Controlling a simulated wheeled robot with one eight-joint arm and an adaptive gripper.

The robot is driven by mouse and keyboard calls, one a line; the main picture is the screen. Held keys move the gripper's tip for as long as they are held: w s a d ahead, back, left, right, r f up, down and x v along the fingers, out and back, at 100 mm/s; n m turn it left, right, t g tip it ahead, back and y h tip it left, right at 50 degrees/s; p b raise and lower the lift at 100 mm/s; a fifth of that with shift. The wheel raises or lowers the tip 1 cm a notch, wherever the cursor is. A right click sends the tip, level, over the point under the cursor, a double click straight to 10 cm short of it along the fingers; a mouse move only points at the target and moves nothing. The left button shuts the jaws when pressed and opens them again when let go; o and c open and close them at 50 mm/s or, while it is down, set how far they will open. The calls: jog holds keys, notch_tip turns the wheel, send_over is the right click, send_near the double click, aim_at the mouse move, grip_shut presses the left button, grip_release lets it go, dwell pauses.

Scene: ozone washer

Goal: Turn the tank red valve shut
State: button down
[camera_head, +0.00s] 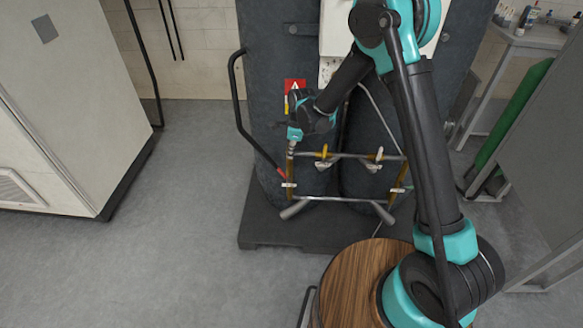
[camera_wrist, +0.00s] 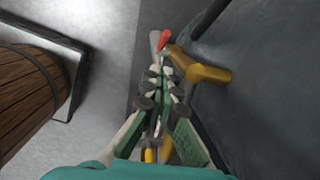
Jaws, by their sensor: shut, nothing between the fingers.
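The red valve handle (camera_head: 281,173) is small and sits at the left end of the pipe frame, low in front of the dark tanks (camera_head: 262,70). In the wrist view the red handle (camera_wrist: 164,39) shows just beyond my fingertips, beside a brass pipe (camera_wrist: 205,73). My gripper (camera_head: 291,146) points down above the handle, near the top left corner of the pipe frame. In the wrist view my gripper (camera_wrist: 164,65) has its fingers together with nothing between them. I cannot tell whether the fingertips touch the valve or pipe.
A black curved rail (camera_head: 236,95) stands left of the tanks. A pale cabinet (camera_head: 65,100) is at the far left. Grey floor (camera_head: 185,200) between them is clear.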

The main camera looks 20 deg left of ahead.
aim_at(282, 171)
jog(key=f, duration=0.3)
jog(key=a+f, duration=0.1)
jog(key=f, duration=0.6)
jog(key=shift+w+a, duration=0.15)
jog(key=shift+a, duration=0.15)
jog(key=shift+a, duration=0.1)
jog(key=shift+a+h, duration=0.2)
jog(key=shift+h, duration=0.2)
jog(key=shift+a, duration=0.15)
jog(key=shift+s+a+f+t+h, duration=0.1)
jog(key=shift+s+a+t+h, duration=0.05)
jog(key=shift+a+h, duration=0.35)
jog(key=shift+s+a+f+t+h, duration=0.15)
jog(key=shift+a+h, duration=0.15)
jog(key=shift+h, duration=0.3)
jog(key=s+a+f, duration=0.1)
jog(key=a+f, duration=0.3)
jog(key=shift+a, duration=0.15)
jog(key=shift+f, duration=0.1)
